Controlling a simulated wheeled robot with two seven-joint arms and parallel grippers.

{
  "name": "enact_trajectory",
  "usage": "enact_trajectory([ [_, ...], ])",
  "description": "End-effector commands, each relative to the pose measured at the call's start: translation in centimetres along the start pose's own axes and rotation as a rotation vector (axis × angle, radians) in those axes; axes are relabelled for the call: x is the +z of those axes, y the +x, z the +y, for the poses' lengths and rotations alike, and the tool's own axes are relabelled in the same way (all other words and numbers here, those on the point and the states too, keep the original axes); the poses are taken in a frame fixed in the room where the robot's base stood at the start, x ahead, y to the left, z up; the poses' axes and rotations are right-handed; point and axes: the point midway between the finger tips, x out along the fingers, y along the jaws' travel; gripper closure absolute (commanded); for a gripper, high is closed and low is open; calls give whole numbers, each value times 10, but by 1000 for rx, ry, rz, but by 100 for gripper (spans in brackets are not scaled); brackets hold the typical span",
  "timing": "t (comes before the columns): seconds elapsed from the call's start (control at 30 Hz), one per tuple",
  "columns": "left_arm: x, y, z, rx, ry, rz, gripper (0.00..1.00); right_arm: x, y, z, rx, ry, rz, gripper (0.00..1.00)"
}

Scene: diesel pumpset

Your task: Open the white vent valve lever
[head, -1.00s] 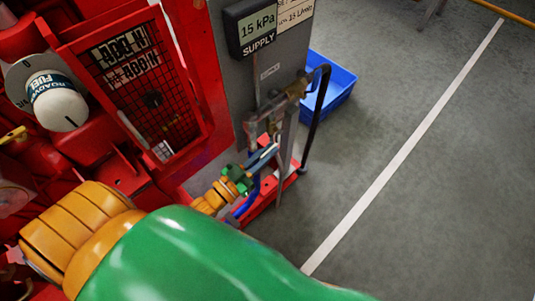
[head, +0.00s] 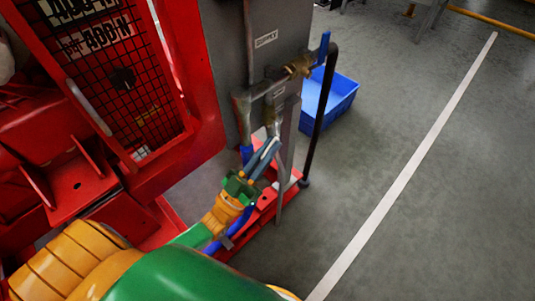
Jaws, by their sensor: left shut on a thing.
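My left gripper (head: 272,146) reaches in from the lower left over green and orange arm links. Its grey-blue fingers are closed at the lower part of the grey vertical pipe. They are shut on a small pale piece (head: 274,129), which looks like the white vent valve lever; the fingers hide most of it, so its angle is hard to tell. A small label (head: 278,92) sits just above on the pipework. My right gripper is not in view.
A blue crate (head: 338,97) stands on the floor behind. A red mesh guard (head: 125,75) is at left. Grey floor at right is open.

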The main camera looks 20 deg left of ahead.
Motion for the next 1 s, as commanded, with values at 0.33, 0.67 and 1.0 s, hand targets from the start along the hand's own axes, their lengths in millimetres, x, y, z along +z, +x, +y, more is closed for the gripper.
enact_trajectory([
  [0.33,2,-2,1,2,-1,-3,100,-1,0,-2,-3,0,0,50],
  [0.67,1,-1,0,1,-1,0,60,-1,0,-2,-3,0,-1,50],
  [1.0,4,-44,0,0,-1,-4,60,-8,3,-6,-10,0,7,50],
])
